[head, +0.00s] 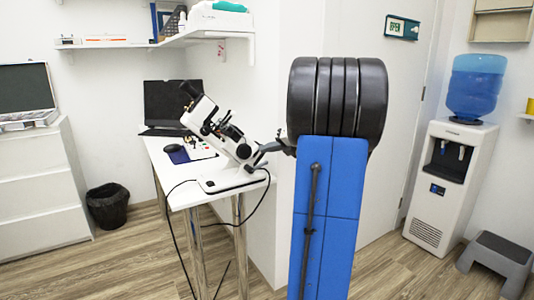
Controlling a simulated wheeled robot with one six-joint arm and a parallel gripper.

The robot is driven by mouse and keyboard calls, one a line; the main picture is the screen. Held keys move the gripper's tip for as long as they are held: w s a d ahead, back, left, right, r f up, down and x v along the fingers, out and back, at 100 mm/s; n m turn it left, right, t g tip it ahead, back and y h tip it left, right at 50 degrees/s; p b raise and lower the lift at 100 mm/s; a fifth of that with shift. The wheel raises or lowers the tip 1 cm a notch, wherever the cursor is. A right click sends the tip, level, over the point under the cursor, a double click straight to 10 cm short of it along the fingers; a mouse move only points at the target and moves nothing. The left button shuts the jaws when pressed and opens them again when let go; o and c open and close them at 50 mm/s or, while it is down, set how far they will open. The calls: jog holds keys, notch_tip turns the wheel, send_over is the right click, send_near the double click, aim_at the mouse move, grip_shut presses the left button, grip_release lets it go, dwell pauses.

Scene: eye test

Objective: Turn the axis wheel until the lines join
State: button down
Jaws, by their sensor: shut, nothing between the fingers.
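A white and black lensmeter (213,122) stands tilted on its base on a narrow white table (185,190). Its eyepiece points up and left. The axis wheel cannot be told apart from the other dark knobs on its body at this size. My gripper (263,149) shows as a small dark grey shape at the lensmeter's lower right end, beside my large blue and black arm. It is shut and empty. I cannot tell whether it touches the lensmeter. The lines inside the eyepiece are not visible.
A dark laptop (173,104), a black mouse (171,149) and a blue pad (190,154) lie behind the lensmeter. A black cable hangs from the table. A bin (108,206) stands left, a water dispenser (448,185) and grey step stool (497,262) right. A shelf (160,42) hangs above.

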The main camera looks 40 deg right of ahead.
jog(key=shift+w+d+r, duration=0.4)
jog(key=shift+d+r, duration=0.05)
jog(key=shift+d, duration=0.1)
jog(key=shift+r, duration=0.1)
